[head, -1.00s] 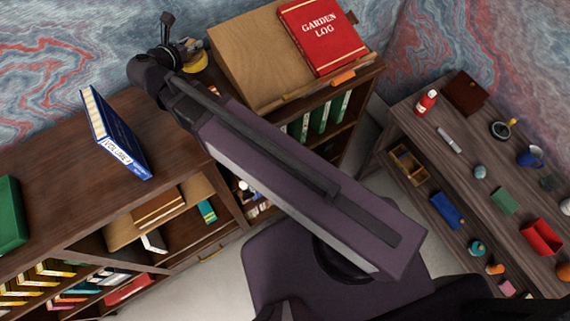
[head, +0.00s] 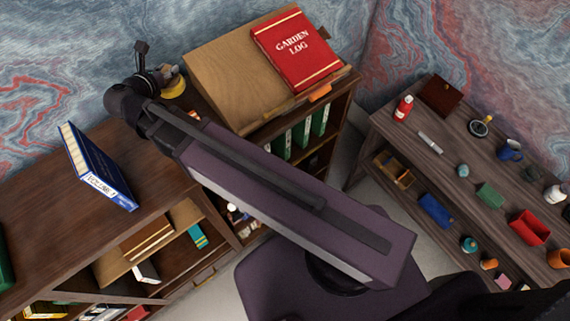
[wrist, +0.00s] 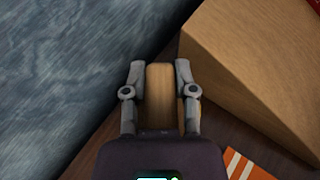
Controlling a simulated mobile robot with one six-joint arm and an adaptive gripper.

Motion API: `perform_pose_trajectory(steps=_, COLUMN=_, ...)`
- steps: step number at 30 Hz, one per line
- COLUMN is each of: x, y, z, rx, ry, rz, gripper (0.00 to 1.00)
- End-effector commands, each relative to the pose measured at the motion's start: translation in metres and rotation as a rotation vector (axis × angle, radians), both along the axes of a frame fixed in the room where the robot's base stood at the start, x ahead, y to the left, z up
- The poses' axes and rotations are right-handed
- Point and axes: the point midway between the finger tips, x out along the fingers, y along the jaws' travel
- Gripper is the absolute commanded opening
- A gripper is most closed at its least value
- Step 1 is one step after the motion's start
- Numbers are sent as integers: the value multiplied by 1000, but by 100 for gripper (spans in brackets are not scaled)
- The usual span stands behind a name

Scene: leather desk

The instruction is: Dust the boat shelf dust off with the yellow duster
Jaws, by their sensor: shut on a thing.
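My gripper (wrist: 160,72) is shut on a tan, wood-coloured piece (wrist: 160,100), which shows between its two fingers in the wrist view. In the head view my gripper (head: 161,76) is at the wall end of the dark bookcase top, left of the slanted wooden board. A yellow part (head: 173,89) shows right at the gripper there. It looks like the yellow duster, mostly hidden by the gripper. I cannot make out any boat or patch of dust in either view.
The slanted wooden board (head: 222,78) bears a red Garden Log book (head: 297,48). A blue book (head: 97,168) stands on the bookcase top (head: 45,218). A side desk (head: 440,165) at right holds several small objects. The marbled wall (wrist: 70,70) is close to my gripper's left.

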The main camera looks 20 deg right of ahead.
Motion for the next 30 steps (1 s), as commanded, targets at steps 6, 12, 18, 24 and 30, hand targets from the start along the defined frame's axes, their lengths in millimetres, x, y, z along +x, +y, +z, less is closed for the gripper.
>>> perform_pose_trajectory(steps=6, x=0, y=0, z=33, rx=0, ry=0, rz=0, gripper=0)
perform_pose_trajectory(steps=12, x=0, y=0, z=43, rx=0, ry=0, rz=0, gripper=0)
perform_pose_trajectory(steps=18, x=0, y=0, z=50, rx=0, ry=0, rz=-1, gripper=0)
perform_pose_trajectory(steps=24, x=0, y=-1, z=35, rx=0, ry=0, rz=-1, gripper=0)
perform_pose_trajectory(steps=30, x=0, y=-1, z=30, rx=0, ry=0, rz=-1, gripper=0)
